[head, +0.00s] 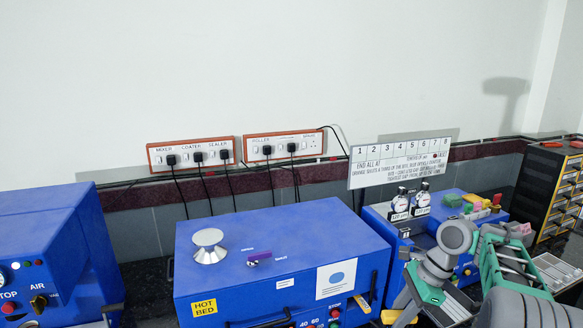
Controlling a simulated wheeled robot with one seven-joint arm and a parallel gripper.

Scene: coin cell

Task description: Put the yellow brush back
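I cannot make out a yellow brush for certain. A small yellow piece (391,317) shows at the bottom edge, just below the end of my arm, and most of it is cut off. My arm, grey and green, fills the lower right and bends down in front of the right-hand blue machine. My gripper (408,300) seems to be at its low end near the bottom edge. Its fingers are too small and too hidden to show whether they are open or hold anything.
A blue hot-bed machine (280,243) stands mid-frame with a silver knob (209,246) on top. Another blue machine (50,250) is at left. The right machine (381,222) carries gauges and small coloured blocks (474,201). A sign (400,160) and a drawer cabinet (550,190) stand behind.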

